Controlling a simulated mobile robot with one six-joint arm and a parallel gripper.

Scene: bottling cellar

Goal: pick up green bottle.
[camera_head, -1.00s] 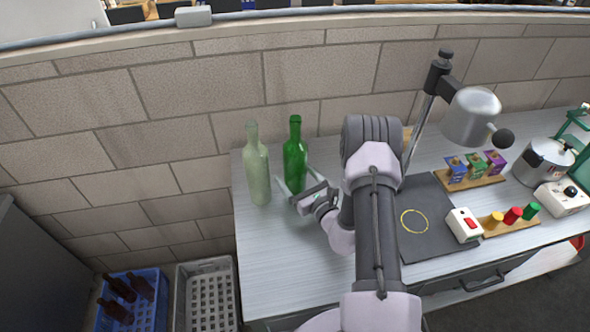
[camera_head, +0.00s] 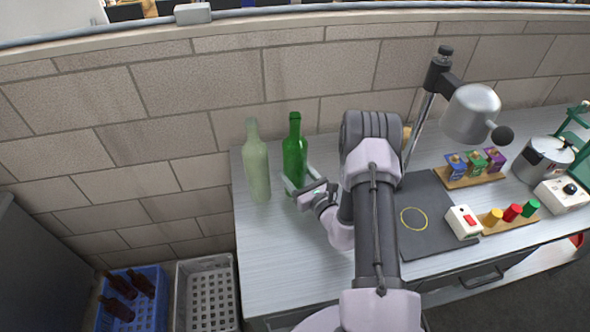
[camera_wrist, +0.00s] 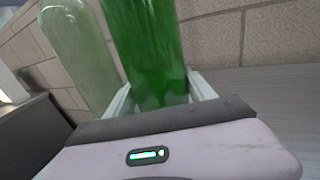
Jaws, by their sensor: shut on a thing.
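The green bottle (camera_head: 294,150) stands upright on the bench near the wall, dark green with a narrow neck. My gripper (camera_head: 297,182) is shut on its lower body, one finger on each side. In the wrist view the green bottle (camera_wrist: 147,50) stands between the two pale fingers of my gripper (camera_wrist: 160,95); its neck is out of that frame. In the head view its base is partly hidden by my gripper, and I see no clear gap beneath it.
A pale, cloudy green bottle (camera_head: 257,168) stands close on the left, also in the wrist view (camera_wrist: 80,50). A steel lamp-like device (camera_head: 471,115), small colored boxes (camera_head: 476,164) and a dark mat (camera_head: 436,228) lie to the right. The bench front (camera_head: 285,260) is clear.

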